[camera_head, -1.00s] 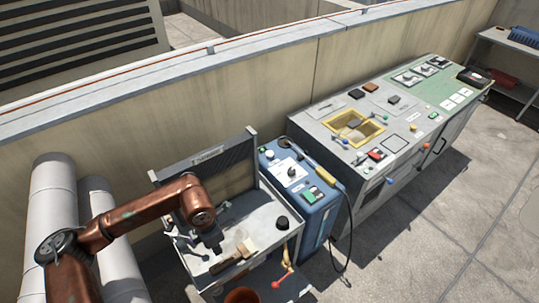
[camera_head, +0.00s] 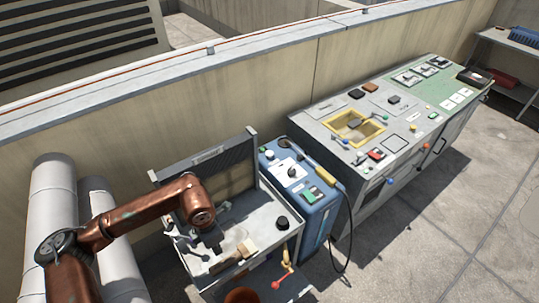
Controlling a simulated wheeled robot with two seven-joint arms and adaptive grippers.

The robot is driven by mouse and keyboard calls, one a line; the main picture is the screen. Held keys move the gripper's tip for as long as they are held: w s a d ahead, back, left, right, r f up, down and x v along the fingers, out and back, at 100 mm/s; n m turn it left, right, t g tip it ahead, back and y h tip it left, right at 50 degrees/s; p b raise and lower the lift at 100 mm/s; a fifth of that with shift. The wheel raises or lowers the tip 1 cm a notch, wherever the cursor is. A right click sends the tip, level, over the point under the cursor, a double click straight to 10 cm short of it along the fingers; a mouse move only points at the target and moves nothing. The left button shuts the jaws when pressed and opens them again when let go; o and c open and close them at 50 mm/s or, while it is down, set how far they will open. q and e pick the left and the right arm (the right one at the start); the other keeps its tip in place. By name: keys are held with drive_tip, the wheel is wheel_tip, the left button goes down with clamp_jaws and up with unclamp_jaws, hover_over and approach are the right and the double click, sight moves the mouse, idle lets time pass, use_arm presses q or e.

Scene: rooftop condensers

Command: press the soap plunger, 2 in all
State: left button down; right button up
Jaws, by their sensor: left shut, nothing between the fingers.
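My left gripper (camera_head: 213,246) points down over the grey bench (camera_head: 262,236) at the lower left. Its fingers are small and dark here, and they are shut and empty. A pale, translucent item (camera_head: 236,236) stands just right of the gripper; I cannot tell whether it is the soap dispenser. I cannot make out the soap plunger, and the gripper and arm cover part of the bench top. Whether the fingertips touch anything below them is not clear. My right gripper is out of view.
A tan block (camera_head: 246,249) lies right of the gripper, and a black knob (camera_head: 282,223) sits at the bench's right side. A raised back panel (camera_head: 225,170) stands behind. A blue cabinet (camera_head: 318,217) with a cable adjoins, then a long control console (camera_head: 345,150).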

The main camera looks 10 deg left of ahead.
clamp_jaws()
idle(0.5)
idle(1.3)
